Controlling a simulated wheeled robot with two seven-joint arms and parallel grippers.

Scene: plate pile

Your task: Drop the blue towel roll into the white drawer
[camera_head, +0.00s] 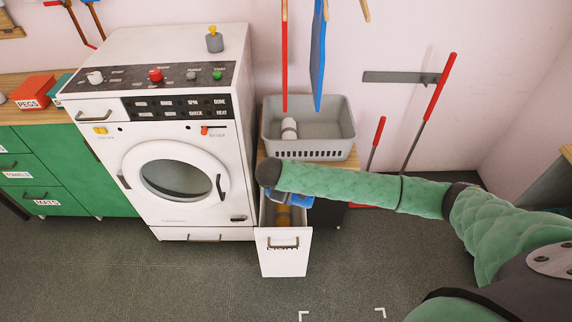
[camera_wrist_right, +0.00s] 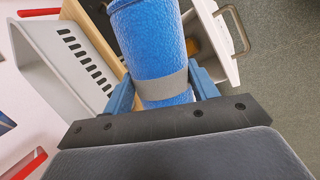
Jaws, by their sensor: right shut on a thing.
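The blue towel roll (camera_wrist_right: 152,42) has a grey band around it and fills the upper middle of the right wrist view. My right gripper (camera_wrist_right: 163,88) is shut on the banded end, one blue finger on each side. In the head view, my right gripper (camera_head: 284,198) is over the open white drawer (camera_head: 285,256); its wrist hides most of the roll. The drawer is pulled out below the wooden top, and an orange-yellow thing (camera_head: 283,216) lies inside. In the right wrist view, the drawer (camera_wrist_right: 218,42) shows partly behind the roll. My left gripper is not in view.
A grey basket (camera_head: 340,151) holding a whitish roll (camera_head: 289,128) stands on the wooden top behind my arm. A white washing machine (camera_head: 190,150) stands left of the drawer. Long red-handled tools (camera_head: 436,90) lean at the right wall. The floor in front is clear.

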